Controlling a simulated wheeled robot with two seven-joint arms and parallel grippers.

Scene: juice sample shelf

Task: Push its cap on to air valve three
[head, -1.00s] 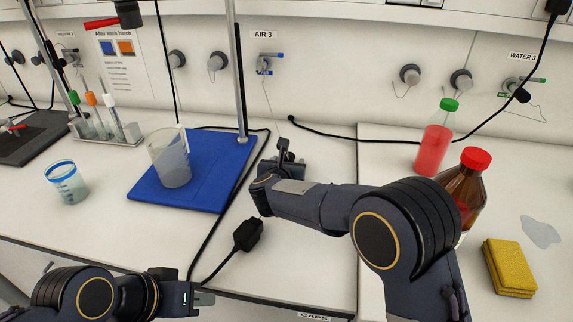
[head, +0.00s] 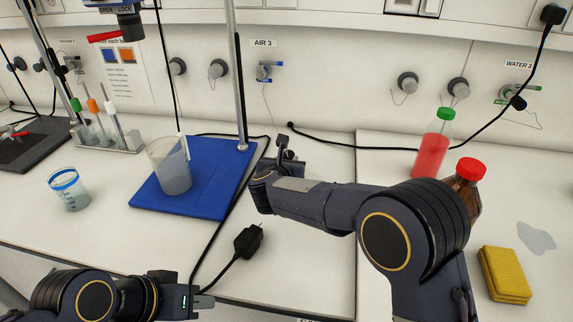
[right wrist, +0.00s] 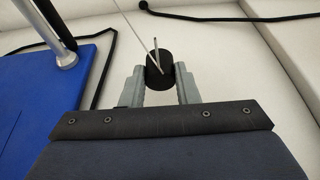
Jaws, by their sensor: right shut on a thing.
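The valve under the AIR 3 label (head: 264,72) is on the back wall, with a blue handle and a pale spout; no cap shows on its spout. A dark round cap (right wrist: 158,70) sits between the fingers of my right gripper (right wrist: 160,84), which is shut on it. A thin cord runs from the cap up towards the valve in the head view. My right gripper in the head view (head: 281,158) is low over the bench, below and apart from the valve.
A blue mat (head: 215,200) with a beaker (head: 172,168) and a metal stand pole (head: 238,90) is left of my right gripper. A black cable (head: 330,140) runs along the bench behind it. Red-filled (head: 431,157) and brown (head: 468,185) bottles stand to the right.

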